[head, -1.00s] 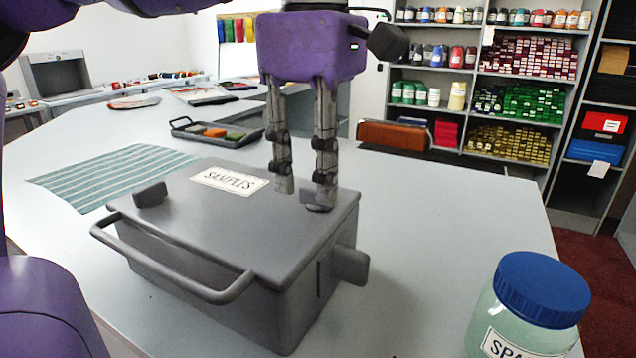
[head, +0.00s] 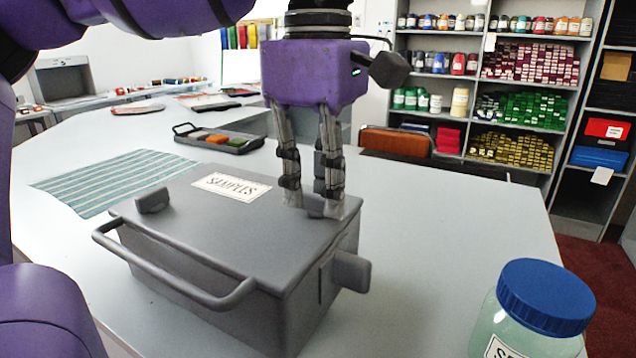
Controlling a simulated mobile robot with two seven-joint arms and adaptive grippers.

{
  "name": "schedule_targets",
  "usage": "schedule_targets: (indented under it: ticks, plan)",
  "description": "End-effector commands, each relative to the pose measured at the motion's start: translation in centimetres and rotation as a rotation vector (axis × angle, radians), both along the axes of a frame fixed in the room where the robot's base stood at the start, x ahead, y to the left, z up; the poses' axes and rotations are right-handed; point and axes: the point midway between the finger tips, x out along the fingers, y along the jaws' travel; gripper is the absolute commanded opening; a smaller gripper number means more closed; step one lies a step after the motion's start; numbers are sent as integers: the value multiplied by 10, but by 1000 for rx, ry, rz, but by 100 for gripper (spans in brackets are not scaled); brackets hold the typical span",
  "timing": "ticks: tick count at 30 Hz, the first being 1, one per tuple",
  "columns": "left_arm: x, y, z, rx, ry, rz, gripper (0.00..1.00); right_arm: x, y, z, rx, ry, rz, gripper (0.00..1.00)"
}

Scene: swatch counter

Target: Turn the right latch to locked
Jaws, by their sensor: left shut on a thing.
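A grey box (head: 215,233) labelled SAMPLES (head: 232,186) stands on the counter, its lid down and a bar handle (head: 180,270) along its front. The right latch (head: 318,207), a small grey tab on the lid near its right edge, is partly hidden by my fingers. The left latch (head: 153,201) stands at the lid's left side. My left gripper (head: 314,206) points down and is shut on the right latch, one finger at each side. The latch's exact angle is hard to tell. My right gripper is out of view.
A grey tab (head: 346,272) sticks out of the box's right side. A blue-lidded jar (head: 540,305) stands at the front right. A striped cloth (head: 110,181) and a tray (head: 220,141) with coloured pieces lie behind.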

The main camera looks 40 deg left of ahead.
Motion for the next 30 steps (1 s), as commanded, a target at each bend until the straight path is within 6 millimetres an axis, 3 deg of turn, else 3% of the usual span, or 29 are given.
schedule_targets:
  ticks: [11, 30]
  plan:
    - [0, 0, 2, 4, -2, 182, 0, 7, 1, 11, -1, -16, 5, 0]
    - [0, 0, 2, 3, -2, 784, 0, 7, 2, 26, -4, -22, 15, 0]
